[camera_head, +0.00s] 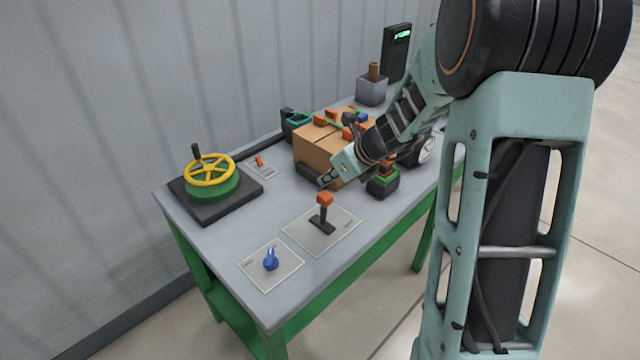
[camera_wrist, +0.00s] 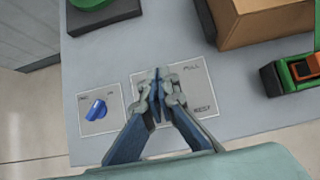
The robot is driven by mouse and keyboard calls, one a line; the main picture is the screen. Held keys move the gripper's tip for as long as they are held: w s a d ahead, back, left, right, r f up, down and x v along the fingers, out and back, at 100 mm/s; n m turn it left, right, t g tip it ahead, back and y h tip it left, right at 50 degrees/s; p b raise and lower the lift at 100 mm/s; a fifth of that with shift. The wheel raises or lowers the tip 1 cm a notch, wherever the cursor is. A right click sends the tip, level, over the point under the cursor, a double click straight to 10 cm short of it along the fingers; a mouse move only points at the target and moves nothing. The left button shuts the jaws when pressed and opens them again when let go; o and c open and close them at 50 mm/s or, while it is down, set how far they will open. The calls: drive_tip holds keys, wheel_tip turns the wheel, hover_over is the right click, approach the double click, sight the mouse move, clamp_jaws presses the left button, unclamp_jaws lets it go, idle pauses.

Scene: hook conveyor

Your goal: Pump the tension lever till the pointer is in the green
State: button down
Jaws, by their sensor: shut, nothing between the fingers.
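A lever with an orange-red knob (camera_head: 324,199) stands on a pale plate (camera_head: 340,238) near the front of the table. In the wrist view the same plate (camera_wrist: 208,108) carries the words PULL and REST; the lever itself is hidden behind my fingers there. My gripper (camera_head: 325,180) is shut and empty, just behind and above the knob, apart from it as far as I can see. It also shows in the wrist view (camera_wrist: 157,76), over the plate. A round white dial (camera_head: 426,150) is partly hidden behind my arm; its pointer and green zone cannot be read.
A blue knob (camera_head: 270,260) is left of the lever plate. A yellow handwheel (camera_head: 208,169) stands farther left. A cardboard box (camera_head: 318,148) with loose parts on top is behind my gripper. A green-and-black object (camera_head: 383,182) stands right of the lever.

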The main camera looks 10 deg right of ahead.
wheel_tip(320, 180, up, 7)
drive_tip(key=s+d, duration=0.1)
drive_tip(key=shift+p, duration=0.4)
drive_tip(key=shift+d, duration=0.15)
idle(1.0)
